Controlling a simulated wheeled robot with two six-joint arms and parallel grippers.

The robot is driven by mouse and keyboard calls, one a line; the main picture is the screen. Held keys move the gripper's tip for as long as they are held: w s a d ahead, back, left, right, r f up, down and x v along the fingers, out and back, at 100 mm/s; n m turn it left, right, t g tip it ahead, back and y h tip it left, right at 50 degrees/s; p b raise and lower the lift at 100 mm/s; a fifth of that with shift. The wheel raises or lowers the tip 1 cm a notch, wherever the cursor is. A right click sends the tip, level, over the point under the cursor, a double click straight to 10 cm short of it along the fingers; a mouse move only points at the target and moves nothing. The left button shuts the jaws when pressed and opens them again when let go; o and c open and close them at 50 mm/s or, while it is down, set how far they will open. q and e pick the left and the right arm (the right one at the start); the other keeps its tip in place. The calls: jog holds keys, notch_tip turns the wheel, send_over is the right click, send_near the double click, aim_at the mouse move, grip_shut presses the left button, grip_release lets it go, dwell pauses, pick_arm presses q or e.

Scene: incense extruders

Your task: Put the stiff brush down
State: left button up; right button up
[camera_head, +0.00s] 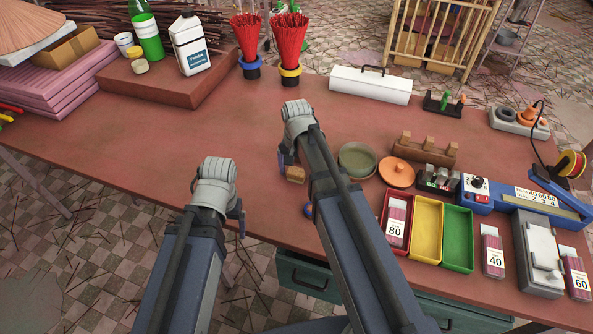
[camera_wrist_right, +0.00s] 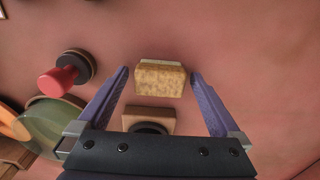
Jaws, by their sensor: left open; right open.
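A tan, rough-faced block with a paler top edge, which looks like the stiff brush (camera_wrist_right: 160,78), lies on the table between the fingertips of my right gripper (camera_wrist_right: 160,88), with a gap on each side. A brown block with a dark round part (camera_wrist_right: 149,121) sits nearer the palm; which of the two is the brush is not fully certain. In the head view a small brown block (camera_head: 296,174) shows beside my right gripper (camera_head: 297,188), partly hidden by the arm. My left gripper (camera_head: 238,208) is open and empty near the table's front edge.
A red-knobbed tool (camera_wrist_right: 60,80) stands near the right gripper. A green bowl (camera_head: 357,160), orange lid (camera_head: 397,172), wooden rack (camera_head: 424,149) and coloured trays (camera_head: 426,229) lie to the right. The table's left middle (camera_head: 150,145) is clear.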

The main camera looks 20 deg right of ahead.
aim_at(297, 170)
notch_tip(297, 170, up, 12)
jog(key=p, duration=1.2)
jog(key=shift+r, duration=0.15)
jog(key=shift+f, duration=0.2)
notch_tip(297, 170, down, 12)
jog(key=b, duration=1.2)
jog(key=shift+r, duration=0.25)
